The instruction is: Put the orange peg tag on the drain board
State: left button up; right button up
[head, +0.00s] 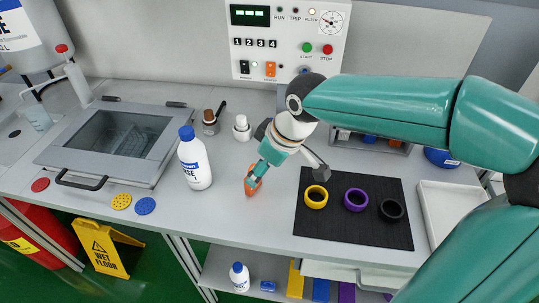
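The orange peg tag (252,184) is a small orange piece at the middle of the grey worktop, partly covered by my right gripper. My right gripper (258,174) comes in from the right and points down and left, with its tip at the orange piece. I cannot tell whether its fingers are closed on the piece or only beside it, nor whether the piece touches the worktop. A black ribbed mat (340,228) lies to the right of the gripper; I cannot tell whether it is the drain board. My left gripper is out of view.
Yellow (316,197), purple (356,200) and black (391,210) rings lie on the mat. A white tray (428,222) is right of it. A white bottle (195,160) stands left of the gripper, beside a lidded basin (60,155).

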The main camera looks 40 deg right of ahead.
jog(key=v, duration=0.4)
jog(key=shift+s+r, duration=0.1)
dwell(0.4)
